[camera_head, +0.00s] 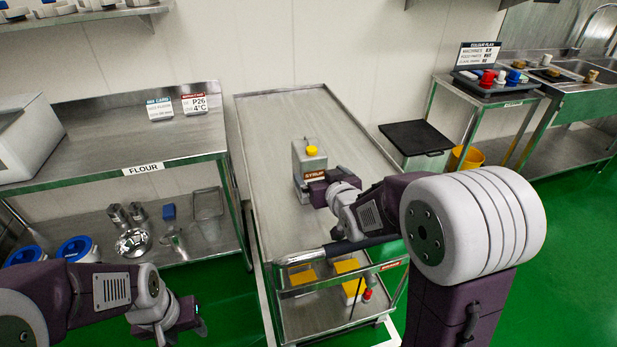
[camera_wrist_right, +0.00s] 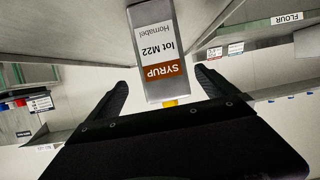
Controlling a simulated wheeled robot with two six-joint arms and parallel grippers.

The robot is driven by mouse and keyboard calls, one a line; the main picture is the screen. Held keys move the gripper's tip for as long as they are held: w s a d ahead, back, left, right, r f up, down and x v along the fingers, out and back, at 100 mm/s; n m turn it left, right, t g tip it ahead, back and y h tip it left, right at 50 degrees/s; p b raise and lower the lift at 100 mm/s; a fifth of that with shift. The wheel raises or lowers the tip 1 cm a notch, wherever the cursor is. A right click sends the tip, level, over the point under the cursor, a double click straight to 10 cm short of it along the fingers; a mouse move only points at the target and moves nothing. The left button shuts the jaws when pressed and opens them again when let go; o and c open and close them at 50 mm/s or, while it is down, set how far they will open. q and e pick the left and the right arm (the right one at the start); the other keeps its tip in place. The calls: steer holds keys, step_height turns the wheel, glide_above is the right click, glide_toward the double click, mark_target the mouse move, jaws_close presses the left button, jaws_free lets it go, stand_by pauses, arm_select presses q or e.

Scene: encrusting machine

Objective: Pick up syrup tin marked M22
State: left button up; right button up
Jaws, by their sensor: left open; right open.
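The syrup tin (camera_head: 305,158) is a grey metal can with a yellow cap and a brown "SYRUP" label. It stands on the top of the steel cart (camera_head: 270,125). In the right wrist view the tin (camera_wrist_right: 154,45) appears upside down, and its label reads "lot M22". My right gripper (camera_head: 316,187) is close in front of the tin and hides part of its lower side. In the wrist view its two fingers (camera_wrist_right: 163,88) are spread, with the tin beyond and between them and nothing visibly clasped. My left gripper (camera_head: 193,318) is low at the left, away from the cart, and empty.
The cart top around the tin is clear, with raised edges. Yellow items (camera_head: 347,266) lie on its lower shelf. A flour table (camera_head: 110,145) stands left. At right are a black-lidded bin (camera_head: 415,137) and a small table with a tray of coloured pieces (camera_head: 490,85).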

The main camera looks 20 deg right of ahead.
mark_target(317, 171)
steer(key=x, duration=0.4)
steer(key=shift+w+a, duration=0.1)
steer(key=shift+w, duration=0.25)
steer(key=x, duration=0.4)
steer(key=shift+w+a, duration=0.2)
steer(key=shift+r, duration=0.1)
steer(key=c, duration=2)
steer(key=shift+w+r, duration=0.1)
steer(key=shift+r, duration=0.05)
jaws_close()
step_height(317, 171, up, 10)
steer(key=shift+p, duration=1)
